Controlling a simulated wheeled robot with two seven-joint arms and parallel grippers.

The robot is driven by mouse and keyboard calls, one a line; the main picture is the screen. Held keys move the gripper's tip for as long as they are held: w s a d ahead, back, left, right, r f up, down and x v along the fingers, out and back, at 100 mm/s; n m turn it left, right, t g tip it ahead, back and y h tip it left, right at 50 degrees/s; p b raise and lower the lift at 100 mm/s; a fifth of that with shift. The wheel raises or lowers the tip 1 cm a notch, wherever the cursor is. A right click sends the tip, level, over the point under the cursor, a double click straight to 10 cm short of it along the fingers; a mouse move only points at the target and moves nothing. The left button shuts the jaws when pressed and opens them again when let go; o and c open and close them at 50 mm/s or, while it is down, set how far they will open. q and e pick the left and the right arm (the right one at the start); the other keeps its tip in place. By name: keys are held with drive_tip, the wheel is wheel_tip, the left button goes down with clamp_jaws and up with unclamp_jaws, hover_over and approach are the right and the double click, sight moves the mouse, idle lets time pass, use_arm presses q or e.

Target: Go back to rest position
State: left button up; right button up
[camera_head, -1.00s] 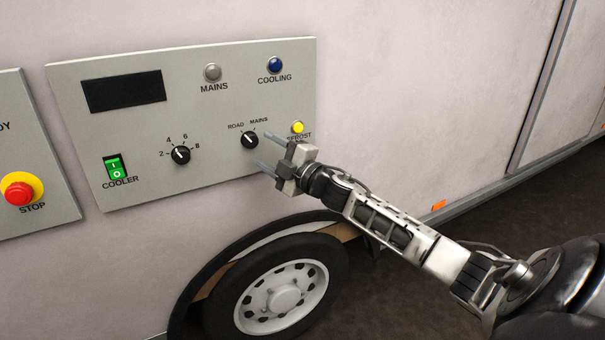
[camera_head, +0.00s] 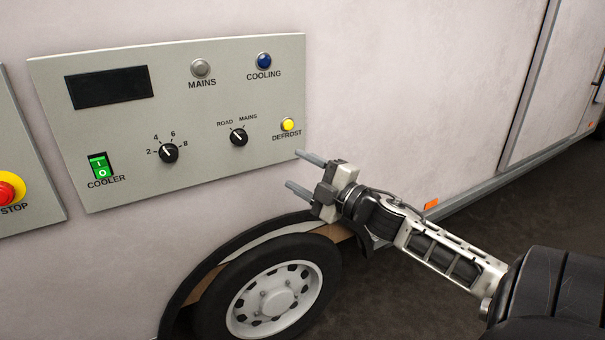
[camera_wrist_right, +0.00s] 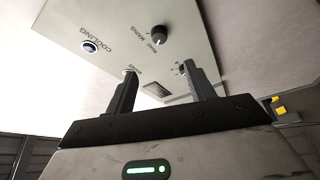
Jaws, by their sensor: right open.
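My right gripper (camera_head: 297,171) is open and empty in the head view, just off the lower right corner of the grey control panel (camera_head: 215,70). Its two fingers point left towards the panel and are apart from each other. The yellow DEFROST button (camera_head: 288,125) is just above the fingertips and fully visible. In the right wrist view the open fingers (camera_wrist_right: 159,68) have nothing between them, with the panel beyond. My left gripper is in neither view.
The panel has a ROAD/MAINS knob (camera_head: 239,137), a numbered dial (camera_head: 168,153), a green COOLER switch (camera_head: 100,165) and a blue COOLING light (camera_head: 264,60). A red STOP button (camera_head: 7,192) is far left. A wheel (camera_head: 275,297) sits below; the wall at right is clear.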

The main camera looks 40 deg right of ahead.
idle(0.4)
drive_tip(key=s+a+f+m+g+h, duration=0.1)
drive_tip(key=s+a+f+m, duration=0.15)
drive_tip(key=f, duration=0.35)
drive_tip(key=s+a+f+m+g, duration=0.2)
drive_tip(key=a+f+m, duration=0.15)
drive_tip(key=f, duration=0.35)
drive_tip(key=s+a+f+m+g+h, duration=0.1)
drive_tip(key=s+a+f+m, duration=0.1)
drive_tip(key=s+a+f, duration=0.3)
drive_tip(key=s+a+f+m+g+y, duration=0.1)
drive_tip(key=s+a+f, duration=0.3)
drive_tip(key=a, duration=0.4)
drive_tip(key=s+a+f+m+g+y, duration=0.1)
drive_tip(key=s+a+f+m+g, duration=0.3)
drive_tip(key=a+f, duration=0.3)
drive_tip(key=shift+s+a+f, duration=0.2)
drive_tip(key=shift+s+a, duration=0.15)
drive_tip(key=shift+a, duration=0.2)
